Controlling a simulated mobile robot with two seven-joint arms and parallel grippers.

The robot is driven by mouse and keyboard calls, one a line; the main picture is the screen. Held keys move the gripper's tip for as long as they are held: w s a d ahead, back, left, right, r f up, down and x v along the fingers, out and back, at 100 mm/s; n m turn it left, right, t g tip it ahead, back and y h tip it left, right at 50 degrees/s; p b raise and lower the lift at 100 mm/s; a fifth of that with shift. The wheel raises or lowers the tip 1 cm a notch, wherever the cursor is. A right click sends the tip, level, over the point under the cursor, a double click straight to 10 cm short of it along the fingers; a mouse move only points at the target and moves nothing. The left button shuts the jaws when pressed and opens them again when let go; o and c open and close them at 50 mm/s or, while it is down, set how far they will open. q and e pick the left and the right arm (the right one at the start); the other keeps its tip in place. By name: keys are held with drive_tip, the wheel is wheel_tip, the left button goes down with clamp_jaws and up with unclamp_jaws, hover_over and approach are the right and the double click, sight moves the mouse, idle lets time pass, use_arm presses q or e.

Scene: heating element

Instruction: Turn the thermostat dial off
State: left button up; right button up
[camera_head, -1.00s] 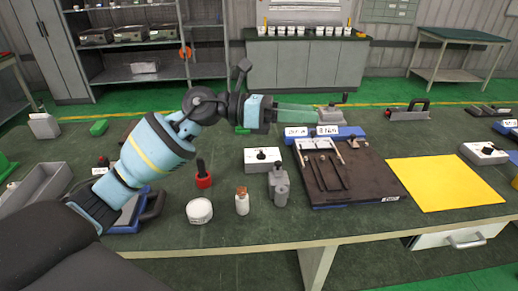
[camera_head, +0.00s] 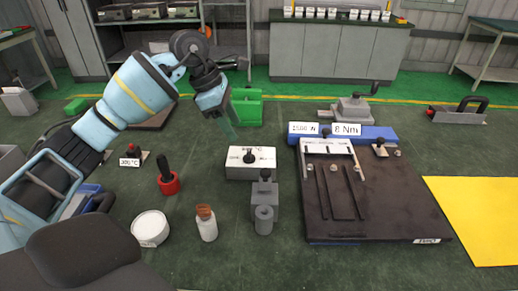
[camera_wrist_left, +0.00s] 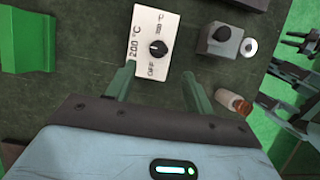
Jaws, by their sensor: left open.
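The thermostat is a white box (camera_head: 238,172) on the bench, with a black dial (camera_head: 249,156) on its top. In the left wrist view the white box (camera_wrist_left: 145,65) shows printed marks, "OFF" and "200 °C" among them, around the black dial (camera_wrist_left: 158,48). I cannot tell for certain which mark the dial points to. My left gripper (camera_head: 228,130) points down just behind and left of the box, above the bench. In the wrist view its green fingers (camera_wrist_left: 157,82) are spread apart and empty, with the dial beyond their tips. My right gripper is not in view.
A grey block with a cylinder (camera_head: 264,205) stands close in front of the box. A corked bottle (camera_head: 207,228), a white round container (camera_head: 150,228) and a red-based tool (camera_head: 168,183) stand to the left. A dark board (camera_head: 400,205) lies right; a green block (camera_head: 247,107) stands behind.

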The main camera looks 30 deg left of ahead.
sight(248, 152)
use_arm(q)
drive_tip(key=x, duration=0.8)
drive_tip(key=shift+w+f, duration=0.2)
drive_tip(key=shift+c, duration=0.2)
drive_tip(key=c, duration=0.9)
